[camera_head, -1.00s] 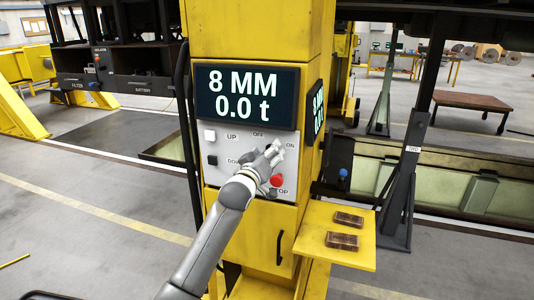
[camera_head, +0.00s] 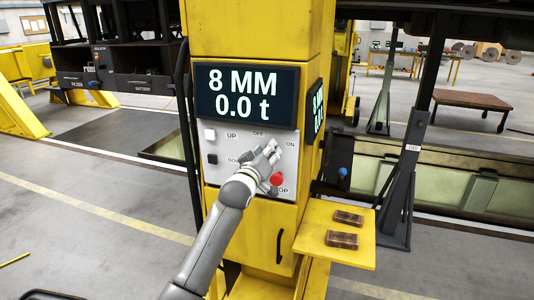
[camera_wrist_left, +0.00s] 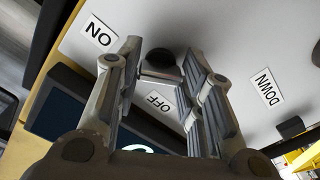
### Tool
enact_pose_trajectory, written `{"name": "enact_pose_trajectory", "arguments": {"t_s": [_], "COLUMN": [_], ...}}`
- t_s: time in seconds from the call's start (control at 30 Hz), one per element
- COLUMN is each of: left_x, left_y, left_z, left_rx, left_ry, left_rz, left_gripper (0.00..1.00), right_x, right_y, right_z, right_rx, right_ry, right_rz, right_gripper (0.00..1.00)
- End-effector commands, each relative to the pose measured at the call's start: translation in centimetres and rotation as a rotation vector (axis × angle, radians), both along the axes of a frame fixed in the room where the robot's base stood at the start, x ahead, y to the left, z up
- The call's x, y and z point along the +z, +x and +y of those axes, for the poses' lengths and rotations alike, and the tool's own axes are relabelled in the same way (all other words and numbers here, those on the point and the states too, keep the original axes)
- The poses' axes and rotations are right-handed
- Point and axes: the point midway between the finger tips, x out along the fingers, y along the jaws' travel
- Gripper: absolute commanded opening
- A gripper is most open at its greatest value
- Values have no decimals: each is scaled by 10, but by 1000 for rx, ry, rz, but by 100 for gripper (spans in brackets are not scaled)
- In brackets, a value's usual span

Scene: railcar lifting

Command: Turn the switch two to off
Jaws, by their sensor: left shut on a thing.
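The rotary switch (camera_wrist_left: 163,62) shows in the left wrist view as a dark round knob with a lighter bar, between the fingertips. The OFF label (camera_wrist_left: 160,101) is close below it, and the ON label (camera_wrist_left: 100,38) is to its upper left. My left gripper (camera_head: 272,151) reaches the grey control panel (camera_head: 211,176) and hides the switch in the head view. In the left wrist view the fingers (camera_wrist_left: 160,58) are closed around the switch. I cannot tell which label the switch points at. My right gripper is in neither view.
The red stop button (camera_head: 277,179) sits just below my gripper. A white button (camera_head: 210,135) and a black button (camera_head: 212,159) are on the panel's left. The display (camera_head: 247,95) above reads 8 MM and 0.0 t. A yellow shelf (camera_head: 315,250) juts out at lower right.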

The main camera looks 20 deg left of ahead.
Motion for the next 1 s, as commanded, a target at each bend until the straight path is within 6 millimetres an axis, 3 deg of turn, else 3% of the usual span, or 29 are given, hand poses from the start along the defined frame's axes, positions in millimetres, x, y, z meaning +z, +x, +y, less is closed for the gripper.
{"name": "enact_pose_trajectory", "arguments": {"t_s": [1.0], "left_x": [0], "left_y": [0], "left_z": [0], "left_rx": [0], "left_ry": [-842], "left_rz": [32], "left_gripper": [12], "right_x": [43], "right_y": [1], "right_z": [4], "right_rx": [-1], "right_ry": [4], "right_rz": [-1], "right_gripper": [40]}}
